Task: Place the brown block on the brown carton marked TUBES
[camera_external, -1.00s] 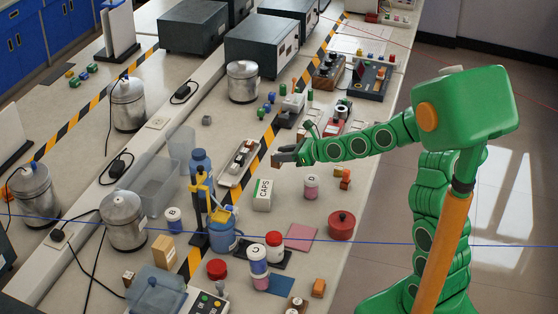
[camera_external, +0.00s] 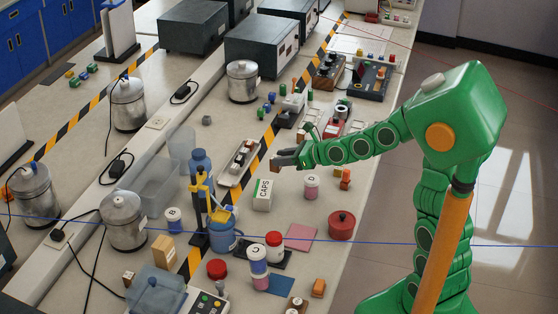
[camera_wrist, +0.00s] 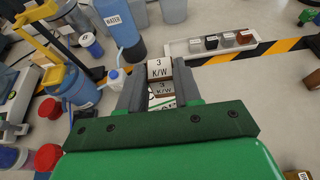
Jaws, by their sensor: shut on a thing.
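My gripper (camera_external: 281,162) hangs above the bench, behind and slightly right of the white CAPS carton (camera_external: 263,195). In the wrist view my gripper (camera_wrist: 157,88) is shut on a brown block (camera_wrist: 166,88) with a pale face marked "3 K/W". The block shows as a small brown patch at the fingertips in the external view (camera_external: 274,167). A tan-brown carton (camera_external: 163,248) stands at the lower left, left of the yellow-and-black stand. Its marking is too small to read. My gripper is far to its upper right, well apart from it.
The stand (camera_external: 200,205), a blue jug (camera_external: 222,237) and a blue water bottle (camera_external: 200,165) stand between my gripper and the tan carton. A tray of small blocks (camera_external: 238,162) lies left of my gripper. Jars and a red pot (camera_external: 341,225) stand nearer the front edge.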

